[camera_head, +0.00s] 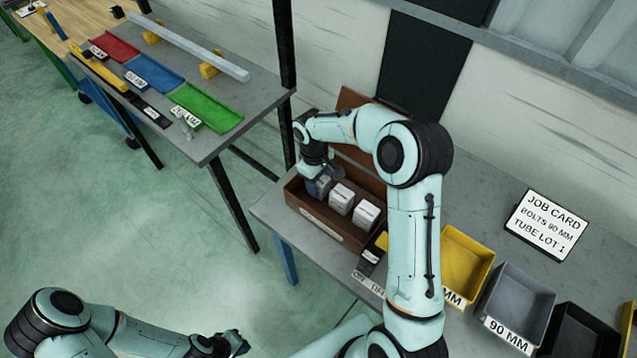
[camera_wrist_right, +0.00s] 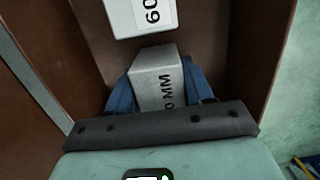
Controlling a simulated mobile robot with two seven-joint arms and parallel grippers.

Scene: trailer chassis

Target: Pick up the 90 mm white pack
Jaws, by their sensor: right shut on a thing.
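White packs stand in an open brown wooden box (camera_head: 318,223) on the grey bench. My right gripper (camera_head: 318,186) reaches down into the box's left end. In the right wrist view its blue fingers (camera_wrist_right: 160,95) are shut on a white pack (camera_wrist_right: 157,72). This pack's label ends in "0 MM"; its first digit is hidden. Another white pack (camera_wrist_right: 135,14), marked "60", sits just beyond it. Two white packs, a middle one (camera_head: 341,199) and a right one (camera_head: 366,214), show beside my gripper in the head view. My left gripper (camera_head: 236,343) is low over the floor, away from the bench.
A yellow bin (camera_head: 462,262), a grey bin labelled 90 MM (camera_head: 514,300) and a black bin (camera_head: 580,335) stand right of my arm. A job card (camera_head: 546,225) reads bolts 90 mm. Another table (camera_head: 220,140) with coloured trays is at back left.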

